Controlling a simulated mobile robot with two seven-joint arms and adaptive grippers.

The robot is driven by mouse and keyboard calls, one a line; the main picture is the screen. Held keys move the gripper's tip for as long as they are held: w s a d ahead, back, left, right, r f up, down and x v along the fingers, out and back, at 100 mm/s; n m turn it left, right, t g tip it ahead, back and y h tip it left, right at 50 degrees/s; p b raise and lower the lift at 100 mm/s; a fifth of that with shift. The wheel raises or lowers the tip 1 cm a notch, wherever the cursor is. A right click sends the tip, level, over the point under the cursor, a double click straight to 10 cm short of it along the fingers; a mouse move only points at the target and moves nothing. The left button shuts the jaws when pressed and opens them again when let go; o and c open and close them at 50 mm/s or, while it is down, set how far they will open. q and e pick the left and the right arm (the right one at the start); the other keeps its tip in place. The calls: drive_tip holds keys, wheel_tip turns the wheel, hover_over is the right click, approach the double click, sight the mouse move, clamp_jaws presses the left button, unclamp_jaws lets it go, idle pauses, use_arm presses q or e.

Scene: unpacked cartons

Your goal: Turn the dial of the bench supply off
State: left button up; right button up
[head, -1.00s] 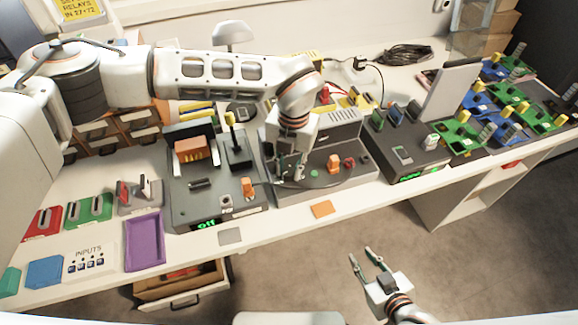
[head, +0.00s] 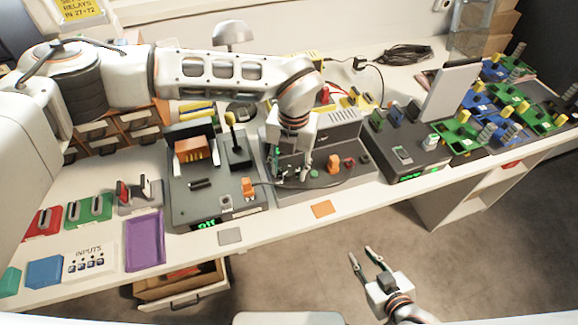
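A grey unit with a vented upright back (head: 338,135) stands mid-bench and looks like the bench supply. Its sloped front carries an orange part (head: 334,162), a small red part (head: 349,163) and a green button (head: 314,174). My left gripper (head: 290,176) points down over the left part of this front, close to the surface. It hides what is beneath it, and I cannot make out the dial there. Whether its fingers touch or grip anything is unclear. My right gripper (head: 361,254) is open and empty, in front of the bench over the floor.
A dark unit with a green display and orange parts (head: 215,208) stands left of the supply. Another unit with a green display (head: 405,160) stands right. A purple tray (head: 144,241) and an orange pad (head: 322,209) lie near the front edge. An open drawer (head: 182,290) is below.

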sight(292, 171)
use_arm(q)
wheel_tip(292, 171, up, 12)
drive_tip(key=shift+d, duration=0.25)
idle(0.4)
drive_tip(key=shift+s, duration=0.1)
idle(0.3)
